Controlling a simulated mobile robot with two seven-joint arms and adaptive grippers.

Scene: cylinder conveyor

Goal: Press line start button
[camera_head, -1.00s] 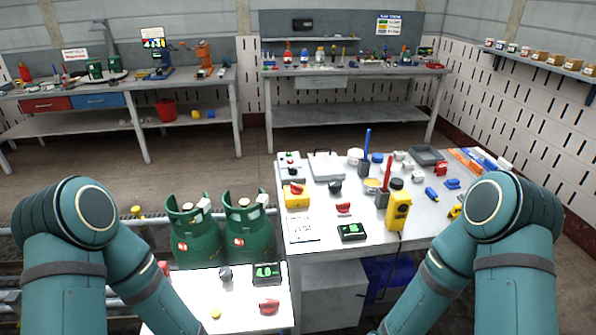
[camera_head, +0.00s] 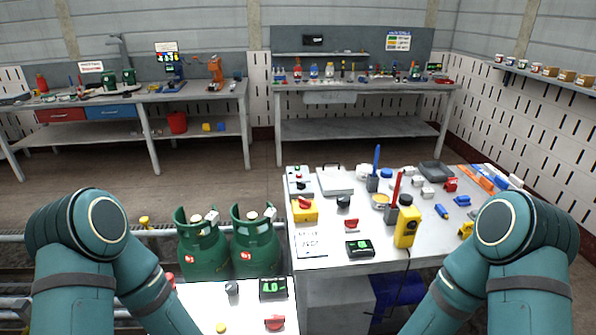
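A grey control box (camera_head: 299,181) with small red and green buttons stands at the back left corner of the white work table (camera_head: 330,262). A yellow box with a red knob (camera_head: 304,210) sits just in front of it. I cannot tell which button is the line start button. Neither gripper is in view.
Two green gas cylinders (camera_head: 203,248) (camera_head: 255,243) stand by the conveyor rail, left of the table. A yellow handheld device (camera_head: 406,227), a black display (camera_head: 359,248) and pen holders crowd the table. Benches (camera_head: 365,87) stand behind, with open floor between.

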